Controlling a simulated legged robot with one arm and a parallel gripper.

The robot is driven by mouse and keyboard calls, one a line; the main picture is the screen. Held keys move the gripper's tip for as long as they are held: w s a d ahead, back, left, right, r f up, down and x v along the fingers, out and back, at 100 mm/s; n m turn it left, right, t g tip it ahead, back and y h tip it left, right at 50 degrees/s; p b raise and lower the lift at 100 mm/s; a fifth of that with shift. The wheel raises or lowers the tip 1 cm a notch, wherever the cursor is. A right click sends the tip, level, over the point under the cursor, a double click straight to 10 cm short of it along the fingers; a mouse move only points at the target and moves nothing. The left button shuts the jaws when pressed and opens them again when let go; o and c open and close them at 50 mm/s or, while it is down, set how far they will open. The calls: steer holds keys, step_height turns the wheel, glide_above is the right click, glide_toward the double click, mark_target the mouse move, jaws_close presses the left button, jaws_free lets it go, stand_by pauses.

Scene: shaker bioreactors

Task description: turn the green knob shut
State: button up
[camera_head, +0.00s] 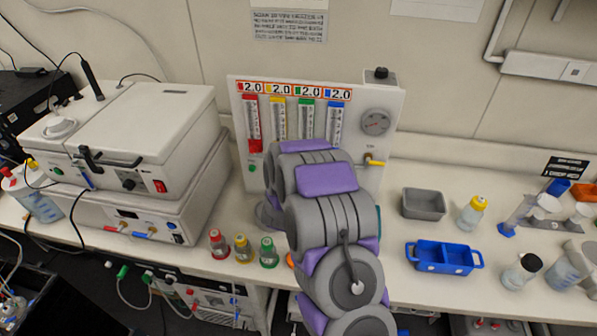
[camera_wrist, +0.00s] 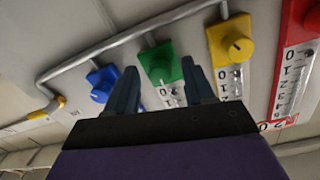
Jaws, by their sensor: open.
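The green knob (camera_wrist: 160,66) shows in the wrist view on a green square base, on the panel between the blue knob (camera_wrist: 102,88) and the yellow knob (camera_wrist: 234,44). My gripper (camera_wrist: 159,66) is open and empty, with one dark finger on each side of the green knob in the picture. I cannot tell whether the fingertips reach around it or stop short of it. In the head view the white flowmeter panel (camera_head: 385,97) stands at the back, and my arm covers its lower part. The green-marked flowmeter tube (camera_head: 306,122) shows above my arm; the green knob and my gripper are hidden there.
In the wrist view a red knob block (camera_wrist: 305,15) and a grey pipe (camera_wrist: 140,30) lie close by. In the head view a gauge (camera_head: 375,122) is on the panel. A white machine (camera_head: 150,125) stands left. Small bottles (camera_head: 242,248), a grey tray (camera_head: 424,204) and a blue rack (camera_head: 445,257) flank my arm.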

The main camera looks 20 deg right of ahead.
steer(key=p+v, duration=1)
steer(key=v, duration=0.7)
stand_by(0.3)
steer(key=shift+a, duration=0.1)
stand_by(0.4)
